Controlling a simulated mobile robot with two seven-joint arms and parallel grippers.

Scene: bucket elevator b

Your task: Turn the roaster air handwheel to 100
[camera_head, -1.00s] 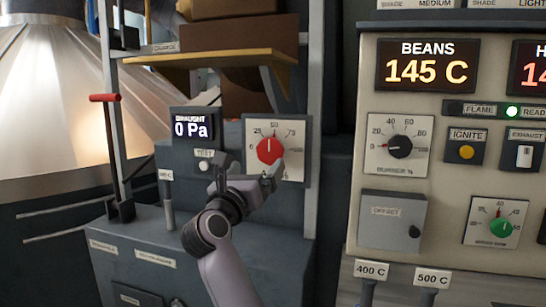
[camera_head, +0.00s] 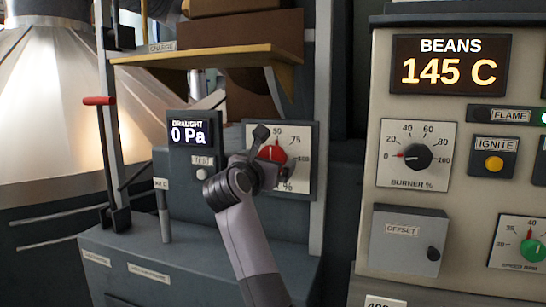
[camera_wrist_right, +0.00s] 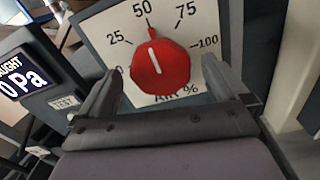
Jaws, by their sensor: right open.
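The roaster air handwheel is a red round knob (camera_head: 272,152) on a white dial plate (camera_head: 306,140) marked 25, 50, 75 and 100. In the right wrist view the red knob (camera_wrist_right: 160,66) shows a white line and a small red tip near the 50 mark. My right gripper (camera_head: 272,150) is at the dial, partly covering the knob in the head view. In the right wrist view the right gripper (camera_wrist_right: 158,88) is open, one finger on each side of the knob's lower part; I cannot tell whether they touch it. My left gripper is not in view.
A draught display (camera_head: 190,133) reading 0 Pa and a test button (camera_head: 202,173) sit left of the dial. A wooden shelf (camera_head: 205,56) overhangs above. The roaster panel (camera_head: 375,225), with burner dial and offset box, stands to the right.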

